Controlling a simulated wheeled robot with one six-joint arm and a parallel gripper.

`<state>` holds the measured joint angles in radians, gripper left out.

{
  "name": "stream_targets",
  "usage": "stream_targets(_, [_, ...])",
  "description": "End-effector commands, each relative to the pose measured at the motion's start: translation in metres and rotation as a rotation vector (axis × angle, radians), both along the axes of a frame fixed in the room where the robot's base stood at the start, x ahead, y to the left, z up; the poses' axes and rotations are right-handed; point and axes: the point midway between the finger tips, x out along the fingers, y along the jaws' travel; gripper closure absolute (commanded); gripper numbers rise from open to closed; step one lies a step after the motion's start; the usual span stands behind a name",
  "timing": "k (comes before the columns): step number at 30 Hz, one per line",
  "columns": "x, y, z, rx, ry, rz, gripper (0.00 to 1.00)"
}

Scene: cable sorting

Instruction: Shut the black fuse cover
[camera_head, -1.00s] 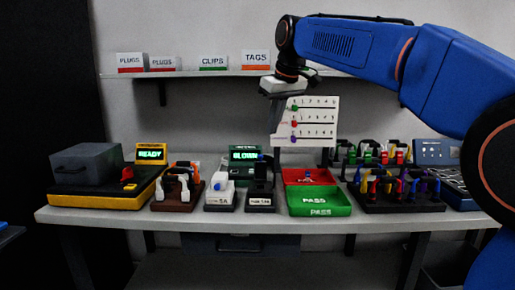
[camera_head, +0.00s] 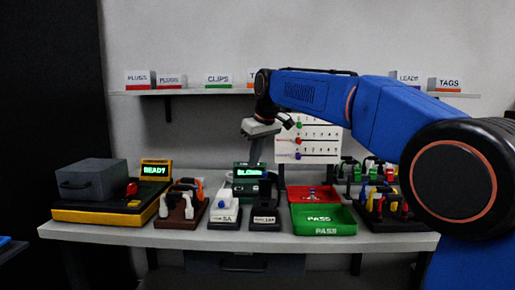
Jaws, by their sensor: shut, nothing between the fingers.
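The black fuse holder (camera_head: 265,217), with a white label on its front, stands on the bench right of the white fuse holder (camera_head: 224,214). Its black cover (camera_head: 265,189) seems to stand raised at the back; its exact angle is too small and dark to tell. My gripper (camera_head: 252,164) points down above and behind the fuse holders, in front of the green-screen tester. It is shut and empty, apart from the cover as far as I can see.
The tester (camera_head: 248,181) with a green screen stands behind the fuse holders. A red tray (camera_head: 313,193) and green PASS tray (camera_head: 323,219) are to the right. A brown stand (camera_head: 180,211) is left. A number board (camera_head: 308,146) stands behind.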

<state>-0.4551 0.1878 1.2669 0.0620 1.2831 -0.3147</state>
Motion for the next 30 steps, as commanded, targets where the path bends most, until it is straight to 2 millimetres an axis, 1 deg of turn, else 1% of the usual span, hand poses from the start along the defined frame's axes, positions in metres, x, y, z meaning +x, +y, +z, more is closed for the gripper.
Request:
stream_targets(1, [0.003,0.002,-0.010,-0.001,0.003,0.000,1.00])
stream_targets(2, [0.003,0.002,-0.013,-0.001,0.002,0.000,1.00])
stream_targets(3, [-0.003,-0.004,-0.009,0.001,-0.002,0.000,1.00])
stream_targets(6, [-0.012,-0.012,-0.010,0.001,-0.002,0.000,1.00])
stream_targets(12, [-0.023,-0.023,-0.012,0.000,0.000,-0.001,1.00])
stream_targets(30, [-0.028,-0.025,-0.011,0.000,-0.012,0.000,1.00])
